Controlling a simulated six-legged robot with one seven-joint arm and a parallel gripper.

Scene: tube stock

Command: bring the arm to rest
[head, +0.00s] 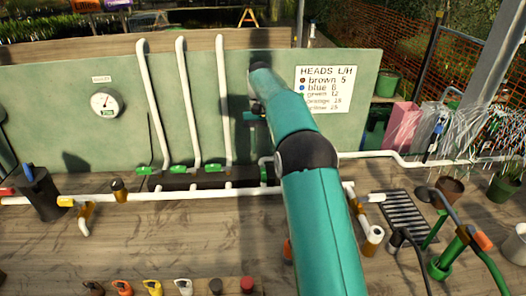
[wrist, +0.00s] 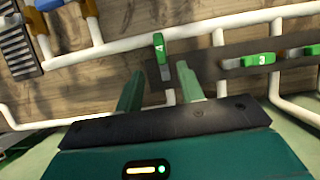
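My gripper (wrist: 160,68) shows in the wrist view with its two green fingers spread apart. No held thing shows between them. A green valve handle (wrist: 159,45) on a white pipe appears just past the fingertips; the gap to it is hard to judge. In the head view my teal arm reaches forward to the green panel (head: 200,85), with my gripper (head: 252,117) hanging in front of it. The fingertips are too small there to read. My arm hides part of the panel and pipes behind it.
White upright pipes (head: 182,100) with green valves (head: 180,169) stand left of my arm. A round gauge (head: 105,102) and a sign (head: 323,88) are on the panel. A black pot (head: 38,195), a drain grate (head: 405,215) and several coloured fittings occupy the wooden bench (head: 200,240).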

